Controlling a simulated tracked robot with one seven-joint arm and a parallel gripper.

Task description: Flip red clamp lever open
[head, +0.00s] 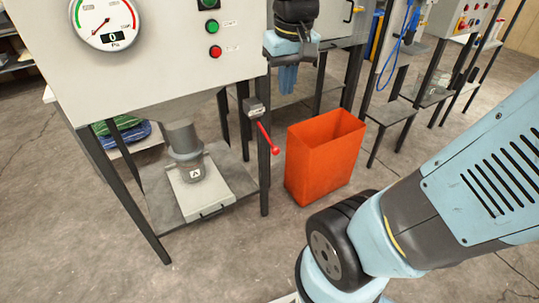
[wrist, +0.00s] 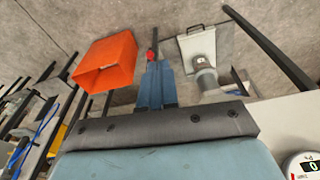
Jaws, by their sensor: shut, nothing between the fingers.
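I see no clear contact.
An orange bin (head: 318,160) stands on the floor right of the lever. The machine's cream panel (head: 160,55) with gauge and buttons is left of my gripper. A nozzle (head: 184,142) sits above a pale tray (head: 220,190). Other metal stands are behind.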

